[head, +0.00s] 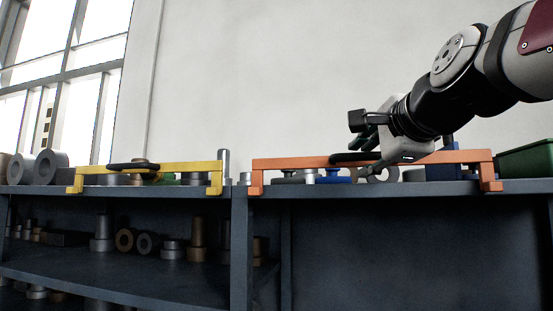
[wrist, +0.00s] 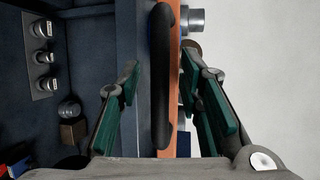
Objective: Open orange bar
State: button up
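The orange bar (head: 290,162) spans the front of the right part of the dark shelf unit in the head view, with a bent foot at each end. A black handle (head: 350,157) sits on its middle. In the wrist view the black handle (wrist: 161,80) runs upright along the orange bar (wrist: 176,50). My gripper (head: 372,141) is at the handle, coming from the upper right. In the wrist view my gripper (wrist: 160,75) is open, its green-padded fingers on either side of the handle and bar, with a gap on the left. Contact on the right cannot be told.
A yellow bar (head: 190,167) with a black handle spans the left part of the shelf unit (head: 400,240). Metal rings and cylinders stand on the top behind the bars. A green bin (head: 525,160) stands at the far right. A pale wall is behind.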

grip_shut()
